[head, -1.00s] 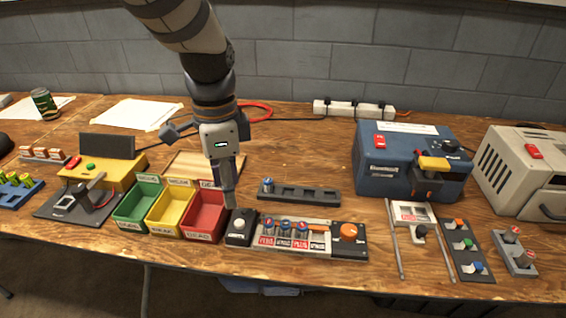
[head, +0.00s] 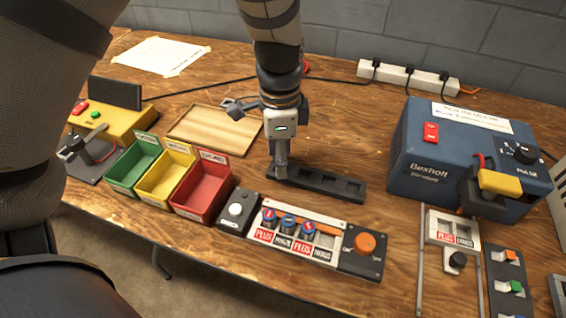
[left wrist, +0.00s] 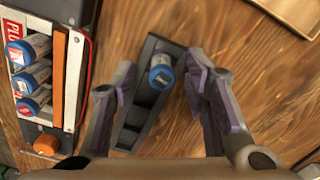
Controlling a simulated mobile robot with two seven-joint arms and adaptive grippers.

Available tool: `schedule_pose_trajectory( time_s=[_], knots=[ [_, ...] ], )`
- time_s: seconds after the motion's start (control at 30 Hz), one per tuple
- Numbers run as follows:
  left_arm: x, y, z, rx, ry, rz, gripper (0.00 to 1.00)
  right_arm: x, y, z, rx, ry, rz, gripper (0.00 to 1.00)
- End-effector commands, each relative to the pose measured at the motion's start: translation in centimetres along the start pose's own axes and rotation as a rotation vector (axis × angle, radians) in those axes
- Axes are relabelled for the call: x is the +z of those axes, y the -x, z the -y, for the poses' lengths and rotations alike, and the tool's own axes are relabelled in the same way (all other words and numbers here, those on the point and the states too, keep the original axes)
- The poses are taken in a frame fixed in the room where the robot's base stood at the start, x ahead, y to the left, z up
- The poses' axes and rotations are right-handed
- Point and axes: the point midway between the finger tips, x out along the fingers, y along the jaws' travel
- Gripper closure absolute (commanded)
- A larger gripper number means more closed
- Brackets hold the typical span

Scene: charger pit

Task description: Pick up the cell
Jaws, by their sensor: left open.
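A blue-topped cell (left wrist: 161,72) stands in the end slot of a dark slotted rack (left wrist: 132,128) in the left wrist view. The rack also shows in the head view (head: 318,184), where my gripper hides the cell. My left gripper (head: 281,172) points down over the rack's left end. In the left wrist view its open fingers (left wrist: 160,88) lie on either side of the cell, with a gap visible on both sides. The other slots look empty. Contact and exact height above the rack cannot be told. My right gripper is not in view.
A tester panel (head: 298,240) with several blue-topped cells lies in front of the rack. Green, yellow and red bins (head: 203,188) stand left. A wooden tray (head: 214,130) lies behind them. A blue charger box (head: 455,155) stands right. Table between rack and charger is clear.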

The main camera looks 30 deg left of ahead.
Motion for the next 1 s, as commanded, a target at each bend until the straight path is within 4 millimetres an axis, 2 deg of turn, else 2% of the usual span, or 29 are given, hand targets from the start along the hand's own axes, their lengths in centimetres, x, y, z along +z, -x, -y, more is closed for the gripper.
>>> schedule_pose_trajectory(
  time_s=[0.07, 0.27, 0.3, 0.47, 0.83, 0.93, 1.0],
  knots=[
    [0.1, -0.9, 0.0, 0.003, 0.0, 0.002, 0.58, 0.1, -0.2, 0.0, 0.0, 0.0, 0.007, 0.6],
    [0.0, -0.9, 0.0, -0.002, 0.001, -0.002, 0.58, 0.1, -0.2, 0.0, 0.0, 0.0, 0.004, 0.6],
    [0.0, -0.9, 0.0, -0.002, 0.001, -0.002, 0.63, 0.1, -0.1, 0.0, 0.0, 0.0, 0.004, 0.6],
    [0.0, -0.8, 0.0, -0.002, 0.001, -0.002, 0.99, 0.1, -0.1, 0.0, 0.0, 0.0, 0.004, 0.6],
    [0.0, -0.6, 0.1, -0.002, 0.0, -0.002, 1.0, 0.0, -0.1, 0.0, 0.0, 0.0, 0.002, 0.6],
    [-0.1, 0.6, 0.1, -0.005, 0.0, -0.004, 1.0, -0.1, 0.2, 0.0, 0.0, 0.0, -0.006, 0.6],
    [-0.1, 2.0, 0.1, -0.008, -0.001, -0.006, 1.0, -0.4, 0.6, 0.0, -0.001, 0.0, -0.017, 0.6]
  ],
)
